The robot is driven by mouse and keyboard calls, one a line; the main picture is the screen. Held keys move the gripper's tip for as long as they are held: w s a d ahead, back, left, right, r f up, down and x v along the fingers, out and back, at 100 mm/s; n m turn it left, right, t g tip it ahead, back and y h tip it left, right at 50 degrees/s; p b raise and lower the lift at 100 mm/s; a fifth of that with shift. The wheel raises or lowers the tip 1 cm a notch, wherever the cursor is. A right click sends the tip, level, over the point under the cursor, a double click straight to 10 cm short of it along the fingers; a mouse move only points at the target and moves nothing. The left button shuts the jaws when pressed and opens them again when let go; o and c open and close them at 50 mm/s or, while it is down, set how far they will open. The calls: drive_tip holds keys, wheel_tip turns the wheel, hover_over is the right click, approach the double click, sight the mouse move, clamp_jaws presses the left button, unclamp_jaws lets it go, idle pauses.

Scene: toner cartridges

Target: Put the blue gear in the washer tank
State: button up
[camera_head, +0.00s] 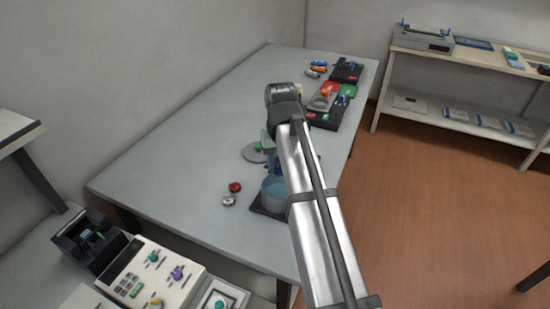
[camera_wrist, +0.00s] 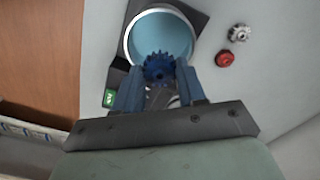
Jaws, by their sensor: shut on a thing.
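The blue gear (camera_wrist: 158,67) shows in the wrist view between the fingertips of my gripper (camera_wrist: 160,78), which is shut on it. The washer tank (camera_wrist: 163,34) is a round, light-walled tub with a pale blue inside, set on a dark base. In the wrist view the gear overlaps the near rim of the tank; how high it is above the rim I cannot tell. In the head view the tank (camera_head: 274,190) stands near the table's front end, partly covered by my arm. The gear is not clear there.
A red knob-like part (camera_head: 235,187) and a silver one (camera_head: 228,200) lie left of the tank. A grey disc (camera_head: 254,153) with a green centre lies behind it. Trays with coloured parts (camera_head: 326,97) stand farther back. The table's left side is clear.

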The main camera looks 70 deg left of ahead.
hover_over(279, 196)
drive_tip(key=shift+w+f, duration=0.1)
drive_tip(key=shift+f, duration=4.05)
drive_tip(key=shift+f, duration=0.8)
drive_tip(key=o, duration=1.1)
drive_tip(key=shift+a+r, duration=0.1)
drive_tip(key=shift+r, duration=0.05)
drive_tip(key=shift+r, duration=4)
